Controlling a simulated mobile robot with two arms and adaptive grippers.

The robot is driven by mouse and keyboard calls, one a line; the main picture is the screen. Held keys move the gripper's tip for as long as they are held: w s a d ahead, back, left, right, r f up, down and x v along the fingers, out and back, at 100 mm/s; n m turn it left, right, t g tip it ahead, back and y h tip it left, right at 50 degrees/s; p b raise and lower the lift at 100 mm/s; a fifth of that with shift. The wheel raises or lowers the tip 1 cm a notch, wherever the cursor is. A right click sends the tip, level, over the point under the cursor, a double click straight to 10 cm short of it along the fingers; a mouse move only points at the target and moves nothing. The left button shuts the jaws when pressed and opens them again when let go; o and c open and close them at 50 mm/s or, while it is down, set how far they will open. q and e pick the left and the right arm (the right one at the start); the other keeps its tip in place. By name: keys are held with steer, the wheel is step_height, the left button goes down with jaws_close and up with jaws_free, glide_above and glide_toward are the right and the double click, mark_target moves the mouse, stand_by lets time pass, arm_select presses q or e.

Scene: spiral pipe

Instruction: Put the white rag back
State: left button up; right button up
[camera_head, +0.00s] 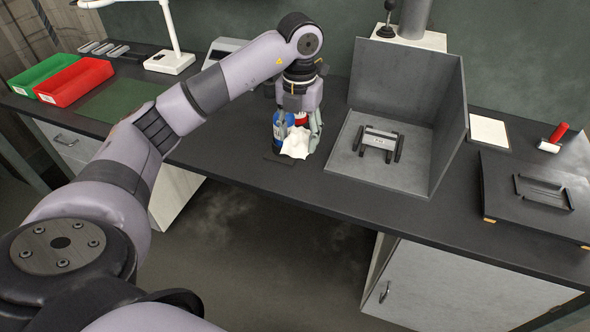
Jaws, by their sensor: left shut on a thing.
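The white rag (295,143) is crumpled, low over the dark workbench, left of the grey open-fronted booth. My left gripper (297,135) points down and is shut on the rag. A blue can or bottle (279,127) stands right beside the rag and the gripper, on the left. A small red and white item (301,118) shows partly behind the gripper. I cannot tell whether the rag touches the bench. My right gripper is not in view.
The grey booth (448,115) with a small metal fixture (379,140) stands right of the gripper. Red (75,82) and green (47,72) bins, a lamp base (169,62) and a green mat (118,102) are at left.

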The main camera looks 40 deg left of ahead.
arm_select(q)
glide_above(297, 181)
step_height(297, 181, down, 7)
steer(key=shift+s+f+p, duration=0.1)
steer(key=shift+f+p, duration=0.05)
steer(key=shift+p, duration=0.3)
steer(key=shift+f, duration=0.3)
step_height(297, 181, down, 4)
steer(key=shift+f+p, duration=0.25)
steer(key=shift+p, duration=0.1)
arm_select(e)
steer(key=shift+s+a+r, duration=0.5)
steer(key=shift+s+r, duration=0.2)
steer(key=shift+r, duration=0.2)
arm_select(q)
steer(key=shift+f, duration=0.2)
steer(key=o, duration=1.1)
steer(key=shift+r, duration=0.1)
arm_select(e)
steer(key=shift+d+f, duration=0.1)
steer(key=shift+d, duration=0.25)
